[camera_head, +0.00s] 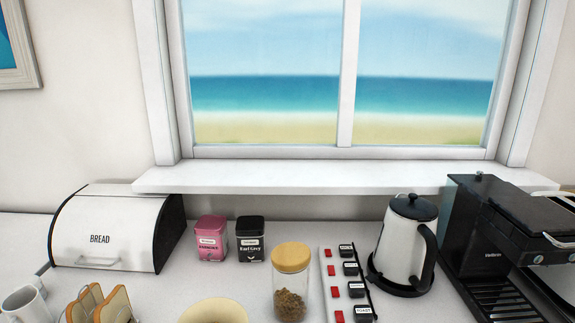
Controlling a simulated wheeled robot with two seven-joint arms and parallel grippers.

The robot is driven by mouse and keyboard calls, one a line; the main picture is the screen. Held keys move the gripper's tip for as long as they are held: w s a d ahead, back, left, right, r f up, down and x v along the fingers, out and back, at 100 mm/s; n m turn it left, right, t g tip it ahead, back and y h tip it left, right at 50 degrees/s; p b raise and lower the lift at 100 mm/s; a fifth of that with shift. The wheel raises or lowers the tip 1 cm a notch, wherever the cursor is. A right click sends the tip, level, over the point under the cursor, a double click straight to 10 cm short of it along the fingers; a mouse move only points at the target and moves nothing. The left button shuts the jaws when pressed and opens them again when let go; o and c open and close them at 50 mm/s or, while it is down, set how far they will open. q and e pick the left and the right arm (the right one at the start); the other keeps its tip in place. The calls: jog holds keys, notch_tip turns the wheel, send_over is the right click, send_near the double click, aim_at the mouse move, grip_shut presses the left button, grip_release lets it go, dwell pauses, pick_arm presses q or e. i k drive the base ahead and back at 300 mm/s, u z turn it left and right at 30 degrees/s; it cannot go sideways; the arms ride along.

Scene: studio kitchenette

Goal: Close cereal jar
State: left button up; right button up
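A clear glass jar (290,296) stands upright on the counter near the bottom middle. Brown pieces that look like cereal fill its lower part. A round light-wood lid (291,256) sits on top of the jar's mouth and looks level. I cannot tell whether it is pressed fully down. The front bottom of the jar is close to the picture's lower edge. Neither of my grippers shows in the head view.
A bowl (213,311) and a strip with red tabs and black labelled blocks (347,285) flank the jar. Two tins (211,238), a bread box (115,230), bread slices (113,305), a mug (26,304), a kettle (405,245) and a coffee machine (490,240) crowd the counter.

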aim_at(290, 293)
jog(key=u, duration=2.4)
jog(key=k, duration=0.9)
jog(key=z, duration=1.25)
